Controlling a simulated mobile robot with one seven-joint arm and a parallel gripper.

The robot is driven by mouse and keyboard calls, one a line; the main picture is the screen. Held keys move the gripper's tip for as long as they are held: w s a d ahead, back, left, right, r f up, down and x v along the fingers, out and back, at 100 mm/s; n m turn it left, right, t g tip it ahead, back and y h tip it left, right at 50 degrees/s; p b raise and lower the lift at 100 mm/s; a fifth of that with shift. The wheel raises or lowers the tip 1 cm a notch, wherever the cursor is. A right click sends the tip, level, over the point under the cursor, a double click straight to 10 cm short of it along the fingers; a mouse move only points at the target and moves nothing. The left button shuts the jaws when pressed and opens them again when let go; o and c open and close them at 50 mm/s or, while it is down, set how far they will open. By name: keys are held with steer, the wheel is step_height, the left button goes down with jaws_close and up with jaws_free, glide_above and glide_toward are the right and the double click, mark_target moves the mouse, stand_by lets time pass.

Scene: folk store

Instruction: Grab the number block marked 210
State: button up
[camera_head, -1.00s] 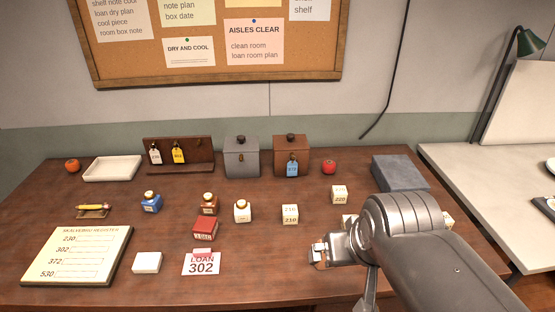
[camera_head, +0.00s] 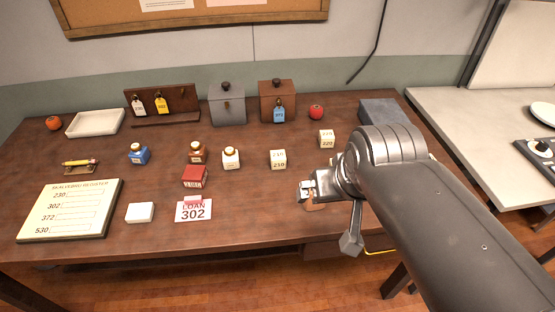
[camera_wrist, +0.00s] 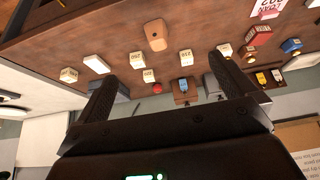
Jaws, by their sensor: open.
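The number block marked 210 (camera_head: 278,159) is a small cream cube on the brown table, right of a white bottle (camera_head: 231,158). It also shows in the wrist view (camera_wrist: 186,56), apart from the fingers. My gripper (camera_head: 308,192) is above the table, to the right and nearer the front than the block. In the wrist view my gripper (camera_wrist: 165,72) has its two dark fingers wide apart with nothing held between them. A similar block marked 220 (camera_head: 326,139) stands farther back to the right.
More cream blocks (camera_wrist: 96,64) stand on the side that my arm covers in the head view. A brown rounded piece (camera_wrist: 155,35) lies near my gripper. A red box (camera_head: 194,177), a LOAN 302 card (camera_head: 193,211) and a blue bottle (camera_head: 138,154) are to the left.

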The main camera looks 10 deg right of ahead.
steer(key=c, duration=0.7)
steer(key=shift+w, duration=0.1)
steer(key=g, duration=0.5)
glide_above(278, 155)
step_height(278, 155, down, 11)
steer(key=shift+w+f+g, duration=0.3)
steer(key=shift+f, duration=0.45)
steer(key=f, duration=1)
steer(key=shift+s+f, duration=0.1)
steer(key=shift+s, duration=0.1)
